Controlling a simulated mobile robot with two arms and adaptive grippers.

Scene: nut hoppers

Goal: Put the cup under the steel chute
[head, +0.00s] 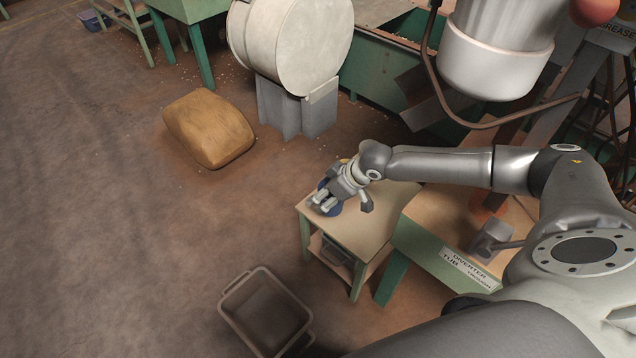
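A small blue cup (336,211) stands at the far left corner of a small wooden-topped table (372,229). It is mostly hidden by my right gripper (345,202), whose arm comes in from the right. The gripper is over the cup, with its fingers spread apart; one finger sits clear to the right of the cup. Contact with the cup cannot be made out. A sloped dark metal chute (424,98) is at the upper right; I cannot tell whether it is the steel chute. My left gripper is not in view.
A green-sided bench labelled diverter (445,267) stands right of the small table, with a grey metal fitting (492,240) on it. An empty grey tub (265,312) is on the floor. A brown sack (209,128) lies farther back. The floor at left is open.

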